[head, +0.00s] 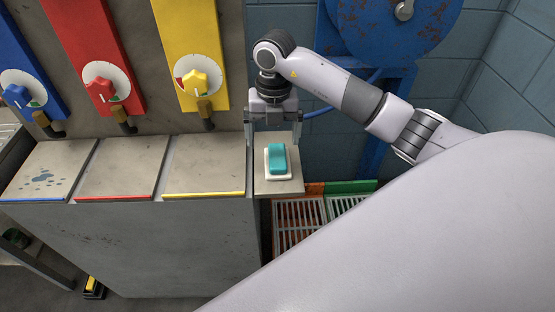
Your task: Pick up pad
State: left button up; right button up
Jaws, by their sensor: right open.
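The pad (278,157) is a small teal block. It sits on a white tray (279,177) on a grey ledge at the right end of the counter. My right gripper (273,140) points down just above and behind the pad, its two fingers spread to either side. The gripper is open and holds nothing. Whether the fingers reach down to the pad's level is hard to tell. My left gripper is not in view.
Red, blue and yellow panels with dials (195,84) and taps stand behind the counter (204,166). A blue reel (392,25) is at the back right. Red and green grates (298,218) lie below the ledge. The counter top left of the pad is mostly clear.

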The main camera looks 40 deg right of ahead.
aim_at(278, 155)
jog(key=shift+s+d+f, duration=0.1)
jog(key=shift+d+f, duration=0.05)
jog(key=shift+d, duration=0.15)
jog(key=shift+f, duration=0.4)
jog(key=f, duration=0.4)
jog(key=f+p, duration=0.1)
jog(key=f, duration=0.1)
jog(key=shift+s+d, duration=0.1)
jog(key=shift+s, duration=0.15)
jog(key=shift+r, duration=0.1)
jog(key=c, duration=1.2)
